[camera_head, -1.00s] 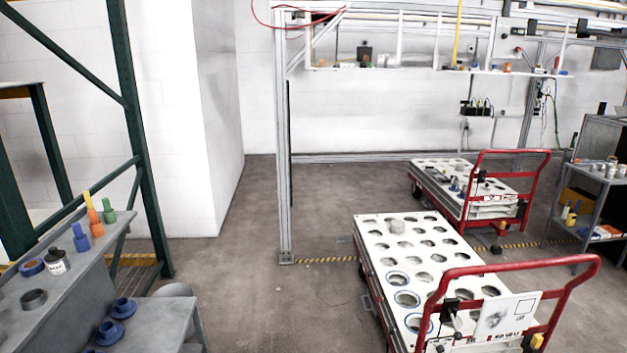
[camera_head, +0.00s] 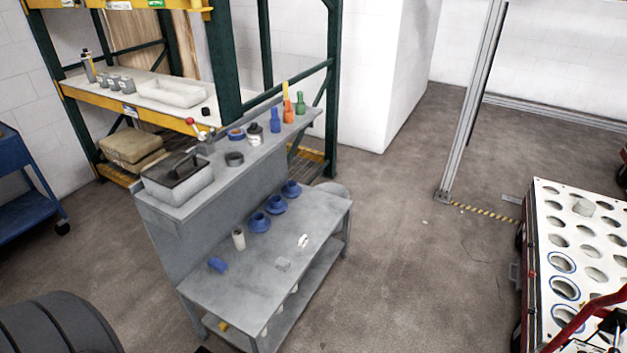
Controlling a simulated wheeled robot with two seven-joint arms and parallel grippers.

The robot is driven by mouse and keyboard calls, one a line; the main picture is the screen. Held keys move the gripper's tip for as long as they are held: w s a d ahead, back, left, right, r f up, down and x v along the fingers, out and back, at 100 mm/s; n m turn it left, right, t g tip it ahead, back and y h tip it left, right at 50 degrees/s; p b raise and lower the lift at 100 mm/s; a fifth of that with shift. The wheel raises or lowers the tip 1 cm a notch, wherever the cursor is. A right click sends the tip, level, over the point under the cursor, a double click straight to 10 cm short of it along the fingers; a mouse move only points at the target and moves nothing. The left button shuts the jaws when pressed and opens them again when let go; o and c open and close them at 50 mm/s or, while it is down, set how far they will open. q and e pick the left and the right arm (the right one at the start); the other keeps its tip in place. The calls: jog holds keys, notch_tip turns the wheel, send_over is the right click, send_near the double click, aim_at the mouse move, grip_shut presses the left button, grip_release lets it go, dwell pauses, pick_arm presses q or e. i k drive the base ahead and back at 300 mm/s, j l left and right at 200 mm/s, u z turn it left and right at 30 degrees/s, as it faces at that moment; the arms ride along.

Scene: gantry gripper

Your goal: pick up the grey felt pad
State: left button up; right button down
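A small flat grey piece (camera_head: 283,264) lies on the lower top of the grey workbench (camera_head: 230,290). It may be the grey felt pad, but it is too small to tell for sure. A small white item (camera_head: 303,241) lies behind it to the right. Neither of my grippers is in view.
Several blue round parts (camera_head: 259,221), a blue piece (camera_head: 217,264) and a pale cylinder (camera_head: 238,239) stand on the bench. Its raised shelf holds a grey box (camera_head: 178,180) and bottles. A white cart (camera_head: 570,215) stands at right. Floor between them is clear.

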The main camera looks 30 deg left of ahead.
aim_at(283, 265)
jog(key=u, duration=1.2)
jog(key=z, duration=2.05)
jog(key=u, duration=1.95)
jog(key=i+l+u, duration=0.1)
jog(key=l+u, duration=0.15)
jog(key=l, duration=0.75)
jog(key=l+u, duration=0.3)
jog(key=l, duration=0.65)
